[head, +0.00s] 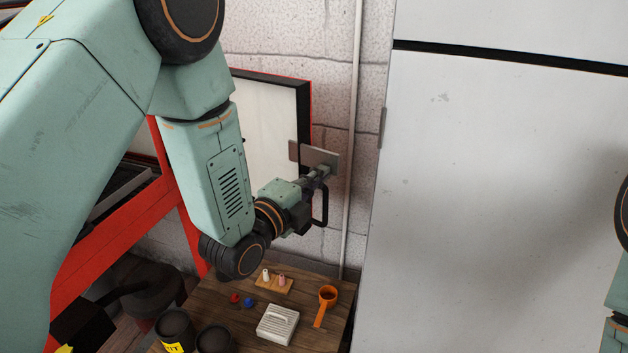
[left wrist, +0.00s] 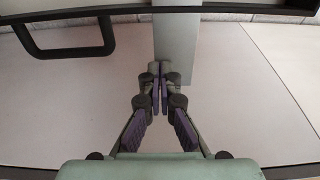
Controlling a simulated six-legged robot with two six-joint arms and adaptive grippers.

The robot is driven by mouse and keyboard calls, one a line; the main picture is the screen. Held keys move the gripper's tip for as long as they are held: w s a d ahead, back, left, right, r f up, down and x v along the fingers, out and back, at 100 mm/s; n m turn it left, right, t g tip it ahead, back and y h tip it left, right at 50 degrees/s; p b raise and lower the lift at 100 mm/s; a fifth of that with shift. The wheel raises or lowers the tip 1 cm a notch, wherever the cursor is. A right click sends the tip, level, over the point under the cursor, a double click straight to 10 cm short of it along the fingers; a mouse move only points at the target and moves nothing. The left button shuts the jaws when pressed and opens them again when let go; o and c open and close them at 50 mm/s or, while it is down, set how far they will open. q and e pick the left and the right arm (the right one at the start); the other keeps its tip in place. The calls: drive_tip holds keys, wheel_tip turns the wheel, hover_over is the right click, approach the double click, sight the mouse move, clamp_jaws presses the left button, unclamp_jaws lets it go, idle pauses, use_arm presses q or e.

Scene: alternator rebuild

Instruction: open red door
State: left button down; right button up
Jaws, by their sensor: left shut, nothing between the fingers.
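The red door (head: 307,105) shows its red edge, dark frame and pale panel in the head view, behind my left arm. How far it stands open is hard to tell. A black loop handle (head: 323,208) shows beside my left gripper (head: 325,170); a black loop also shows at upper left in the left wrist view (left wrist: 65,50). My left gripper is shut and empty, its fingertips (left wrist: 160,72) together in front of a grey metal plate (left wrist: 177,40). Whether they touch the plate is unclear. The gripper is apart from the loop. My right gripper is out of view.
A wooden table (head: 225,283) below holds a white ribbed box (head: 278,325), an orange scoop (head: 326,303), small red and blue pieces and dark cups (head: 175,328). A large white cabinet (head: 500,200) stands at right. A pale vertical pipe (head: 353,140) runs along the brick wall.

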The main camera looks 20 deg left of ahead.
use_arm(q)
drive_tip(key=a+b+x, duration=0.1)
drive_tip(key=b+x, duration=0.2)
drive_tip(key=x, duration=0.9)
drive_tip(key=shift+w, duration=0.4)
drive_tip(key=shift+d, duration=0.1)
drive_tip(key=shift+s+f, duration=0.1)
